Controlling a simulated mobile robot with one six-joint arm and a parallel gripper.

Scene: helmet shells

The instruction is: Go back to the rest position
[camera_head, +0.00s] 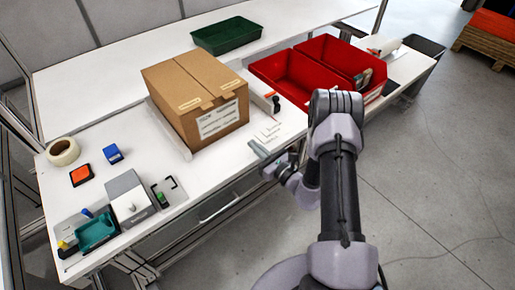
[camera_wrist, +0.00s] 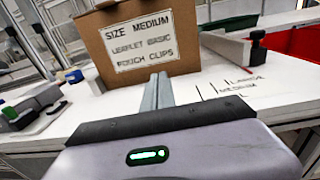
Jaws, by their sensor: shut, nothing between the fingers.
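My gripper (camera_wrist: 159,80) is shut and empty, its fingers together in the wrist view. They point toward the cardboard box (camera_wrist: 142,38), whose label reads "SIZE MEDIUM, LEAFLET BASIC, POUCH CLIPS". In the head view my gripper (camera_head: 270,160) is at the front edge of the white table, to the right of and nearer than the box (camera_head: 197,95). The fingers are small and partly hidden by the wrist there. The box stands closed on the table. The gripper appears apart from it.
Two red bins (camera_head: 291,77) and a green tray (camera_head: 226,35) stand farther back. A tape roll (camera_head: 62,152), a blue block (camera_head: 113,153), a grey device (camera_head: 129,196) and a teal holder (camera_head: 97,232) sit at left. Printed size marks (camera_wrist: 238,86) lie right of the fingers.

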